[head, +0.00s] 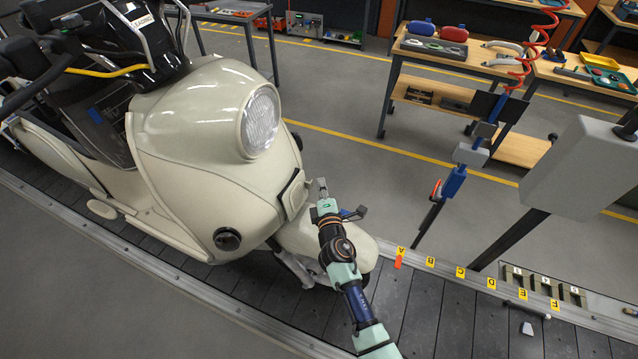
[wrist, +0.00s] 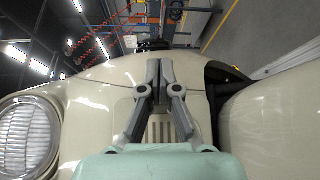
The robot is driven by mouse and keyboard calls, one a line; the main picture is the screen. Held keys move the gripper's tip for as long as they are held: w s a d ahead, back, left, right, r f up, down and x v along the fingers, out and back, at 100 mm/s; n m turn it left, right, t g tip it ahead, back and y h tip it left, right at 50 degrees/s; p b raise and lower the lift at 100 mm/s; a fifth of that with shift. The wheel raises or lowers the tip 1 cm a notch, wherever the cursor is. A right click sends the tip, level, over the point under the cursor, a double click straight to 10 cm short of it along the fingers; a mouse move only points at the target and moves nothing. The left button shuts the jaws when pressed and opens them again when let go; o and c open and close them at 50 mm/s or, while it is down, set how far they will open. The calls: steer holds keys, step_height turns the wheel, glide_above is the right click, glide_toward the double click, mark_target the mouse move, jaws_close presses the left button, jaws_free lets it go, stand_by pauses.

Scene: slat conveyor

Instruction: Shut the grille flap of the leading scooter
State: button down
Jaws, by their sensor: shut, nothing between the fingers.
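The leading scooter (head: 185,130) is cream and stands on the slat conveyor, its round headlight (head: 262,122) facing right. Its grille flap (head: 293,196) is a small cream panel with a dark edge, below the headlight and above the front mudguard. In the wrist view the slotted cream grille area (wrist: 160,131) shows behind my fingers, partly hidden by them. I cannot tell how far the flap stands open. My gripper (head: 322,184) is shut and empty, just right of the flap in the head view. Its closed fingers (wrist: 159,65) show in the wrist view; contact with the flap is unclear.
The front mudguard (head: 325,238) lies just under my gripper. A grey box on a post (head: 583,165) and a hanging blue tool (head: 455,180) stand to the right. Lettered yellow tags (head: 460,272) line the conveyor rail. Workbenches (head: 450,60) stand at the back.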

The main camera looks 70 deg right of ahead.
steer(key=s+a+m+p, duration=0.3)
steer(key=s+m+p, duration=0.2)
steer(key=s+m, duration=0.75)
steer(key=w+a+r+m+t+y+b, duration=0.15)
steer(key=a+m, duration=0.25)
steer(key=m, duration=0.7)
steer(key=w+a+f+m+t+b, duration=0.1)
steer(key=a+m+b, duration=0.15)
steer(key=m, duration=0.85)
steer(key=shift+g, duration=0.25)
steer(key=w+d, duration=0.2)
steer(key=w, duration=0.1)
steer(key=w+d+p, duration=0.1)
steer(key=w+d, duration=0.1)
steer(key=w, duration=0.1)
steer(key=w+d, duration=0.3)
steer(key=shift+w+f, duration=0.15)
steer(key=shift+w, duration=0.1)
steer(key=shift+w+d+f, duration=0.1)
steer(key=shift+w, duration=0.35)
